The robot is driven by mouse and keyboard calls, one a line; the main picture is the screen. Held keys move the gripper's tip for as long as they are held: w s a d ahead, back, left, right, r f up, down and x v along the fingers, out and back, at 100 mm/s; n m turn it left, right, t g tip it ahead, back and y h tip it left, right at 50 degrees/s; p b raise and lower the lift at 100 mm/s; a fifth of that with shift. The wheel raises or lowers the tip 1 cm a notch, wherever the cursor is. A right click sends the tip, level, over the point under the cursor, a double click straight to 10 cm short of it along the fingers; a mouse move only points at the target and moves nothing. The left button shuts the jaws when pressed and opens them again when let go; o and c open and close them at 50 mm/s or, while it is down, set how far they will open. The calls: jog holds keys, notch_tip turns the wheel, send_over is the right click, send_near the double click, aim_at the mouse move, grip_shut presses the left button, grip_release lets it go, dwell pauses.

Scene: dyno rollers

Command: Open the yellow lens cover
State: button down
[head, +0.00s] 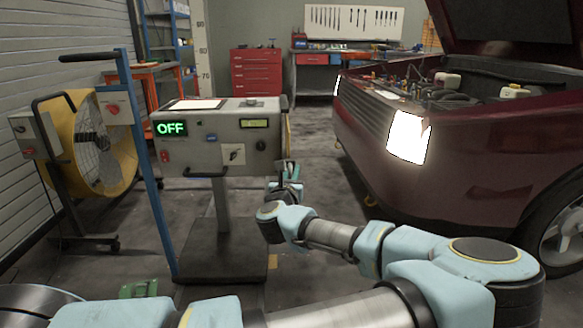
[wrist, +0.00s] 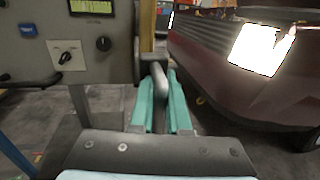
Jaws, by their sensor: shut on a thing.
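The grey console box (head: 217,138) stands on a post at the left of centre. A thin yellowish edge, which may be the yellow lens cover (head: 286,132), shows at its right side; its face is turned away from me. My gripper (head: 289,172) is just below and right of the box. In the wrist view, my gripper (wrist: 160,78) has its teal fingers on both sides of a grey handle (wrist: 157,84) at the box's right side and is shut on it. How the handle joins the cover is hidden.
The dark red car (head: 460,165), hood raised and headlight (head: 408,137) lit, stands close on the right. A yellow fan (head: 100,143) and a blue post (head: 142,165) are on the left. The display (head: 171,128) reads OFF. Clear floor lies between box and car.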

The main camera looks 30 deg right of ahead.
jog(key=shift+s+a, duration=0.1)
jog(key=shift+s, duration=0.15)
jog(key=c, duration=1.2)
grip_release()
jog(key=shift+o, duration=0.2)
jog(key=v, duration=1)
jog(key=shift+s+a, duration=0.25)
jog(key=shift+s, duration=0.05)
